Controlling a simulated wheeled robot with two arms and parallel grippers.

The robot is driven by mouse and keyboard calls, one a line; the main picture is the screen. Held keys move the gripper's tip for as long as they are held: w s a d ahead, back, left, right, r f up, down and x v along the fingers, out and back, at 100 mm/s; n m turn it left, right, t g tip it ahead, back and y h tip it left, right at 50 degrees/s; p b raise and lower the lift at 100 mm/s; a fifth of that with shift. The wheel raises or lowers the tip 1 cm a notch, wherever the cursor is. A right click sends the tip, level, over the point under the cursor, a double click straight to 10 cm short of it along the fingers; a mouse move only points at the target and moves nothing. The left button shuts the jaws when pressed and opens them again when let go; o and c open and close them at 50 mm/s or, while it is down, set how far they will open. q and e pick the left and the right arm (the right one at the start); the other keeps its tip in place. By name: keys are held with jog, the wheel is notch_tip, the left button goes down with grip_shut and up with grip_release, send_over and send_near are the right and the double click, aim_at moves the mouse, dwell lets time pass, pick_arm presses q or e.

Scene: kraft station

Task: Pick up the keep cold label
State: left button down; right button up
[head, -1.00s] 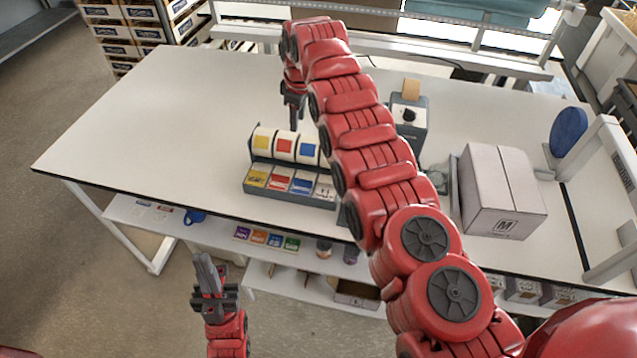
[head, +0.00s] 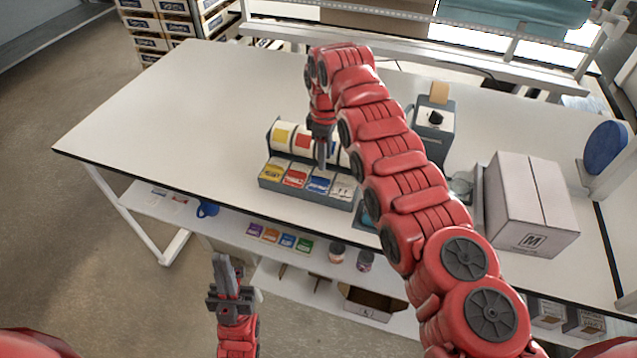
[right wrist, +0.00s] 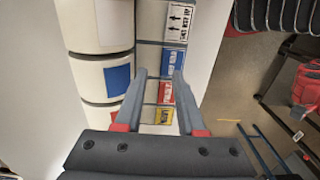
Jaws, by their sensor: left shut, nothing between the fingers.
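The label dispenser (head: 262,181) stands on the table with rolls behind and a front row of yellow, red, blue and white labels. The blue label (head: 318,184), seemingly the keep cold one, is third from the left; its print is too small to read. It also shows in the right wrist view (right wrist: 173,62), just beyond the fingertips. My right gripper (head: 321,163) points down over the dispenser, close to the blue label. In the right wrist view its fingers (right wrist: 159,76) are apart with nothing held. My left gripper (head: 222,262) is shut and empty, in front of the table.
A closed carton (head: 525,205) and a grey device (head: 433,135) stand to the right on the table (head: 190,110). Small coloured cards (head: 287,240) lie on the shelf below. The table's left part is clear. My right arm hides part of the dispenser's right side.

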aim_at(323, 182)
jog(key=shift+f, duration=0.65)
jog(key=shift+a+f+p, duration=0.1)
jog(key=shift+f+p, duration=0.3)
jog(key=shift+p, duration=0.45)
jog(key=f, duration=0.1)
jog(key=f+p, duration=0.2)
jog(key=shift+s+a+f, duration=0.1)
jog(key=shift+s+f, duration=0.2)
jog(key=shift+w+f, duration=0.15)
jog(key=shift+f, duration=0.25)
grip_shut()
